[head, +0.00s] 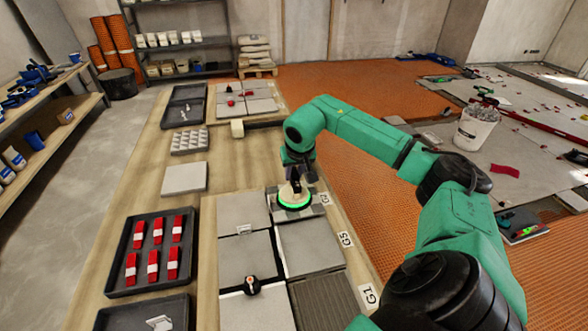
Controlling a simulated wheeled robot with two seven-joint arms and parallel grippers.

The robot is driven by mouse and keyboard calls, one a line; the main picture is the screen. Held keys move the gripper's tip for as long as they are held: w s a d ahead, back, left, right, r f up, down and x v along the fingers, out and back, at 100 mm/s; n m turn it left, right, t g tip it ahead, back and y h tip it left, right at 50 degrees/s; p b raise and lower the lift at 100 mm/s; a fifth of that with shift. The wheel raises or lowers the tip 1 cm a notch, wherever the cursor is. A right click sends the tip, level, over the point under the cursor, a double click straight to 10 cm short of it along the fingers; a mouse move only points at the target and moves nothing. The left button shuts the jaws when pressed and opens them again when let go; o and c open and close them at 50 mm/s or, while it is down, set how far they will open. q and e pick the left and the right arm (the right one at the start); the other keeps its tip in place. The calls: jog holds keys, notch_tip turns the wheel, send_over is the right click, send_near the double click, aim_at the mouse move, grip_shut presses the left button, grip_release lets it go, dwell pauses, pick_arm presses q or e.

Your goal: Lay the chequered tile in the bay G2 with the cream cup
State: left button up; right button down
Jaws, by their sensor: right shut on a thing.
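My right gripper (295,176) is shut on the upright black handle of a suction cup (294,201). The cup has a pale face and a bright green ring. It sits over a grey patterned tile (316,210), which looks like the chequered one, in the bay beside the label G2 (325,199). The cup and my gripper cover much of this tile. I cannot tell whether the tile lies flat on the bed or is slightly raised. My left gripper is not in view.
Grey tiles (311,246) fill bays near labels G5 and G1. Left are a tray of red-and-white pieces (112,289), a loose pale tile (184,179) and a spacer tray (190,140). A white bucket (473,132) stands right.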

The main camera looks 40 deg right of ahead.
jog(key=shift+f, duration=0.35)
dwell(0.6)
jog(key=c, duration=0.6)
grip_release()
jog(key=shift+s+b, duration=0.1)
jog(key=shift+b, duration=0.2)
jog(key=v, duration=1.4)
jog(key=shift+r, duration=0.25)
jog(key=shift+s+a, duration=0.1)
jog(key=shift+s, duration=0.05)
